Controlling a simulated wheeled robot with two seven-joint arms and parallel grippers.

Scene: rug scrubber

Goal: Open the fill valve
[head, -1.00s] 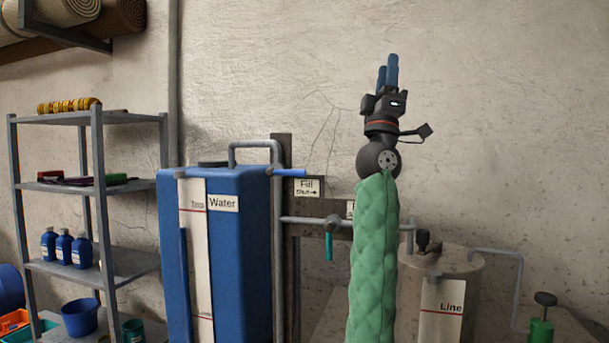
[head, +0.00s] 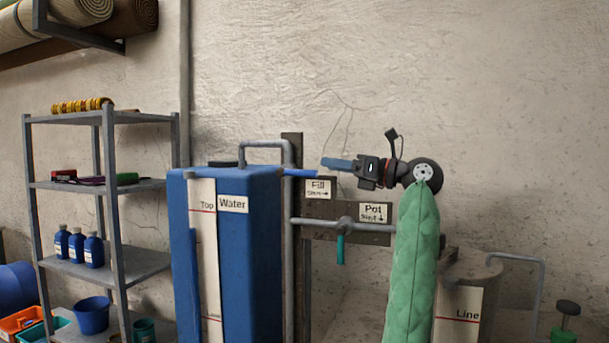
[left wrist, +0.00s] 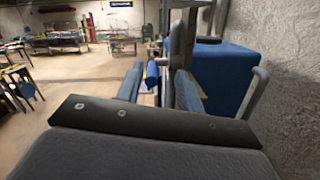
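The fill valve's blue handle (head: 300,172) points to the right, level, from the pipe above the "Fill" sign (head: 317,188), which carries "Shut" and a right arrow. My left gripper (head: 324,163) lies level just right of the handle's end, its blue fingers pointing left toward it. In the left wrist view the fingers (left wrist: 156,92) are apart, and the blue handle (left wrist: 152,74) appears in line with the gap between them. I cannot tell whether they touch it. My right gripper is out of view.
The blue water tank (head: 253,265) stands left of the valve, with a grey pipe (head: 263,144) over it. A "Pot" sign (head: 373,212) and a teal valve handle (head: 340,249) are below my gripper. A grey cylindrical tank (head: 470,270) stands at right. The wall above is bare.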

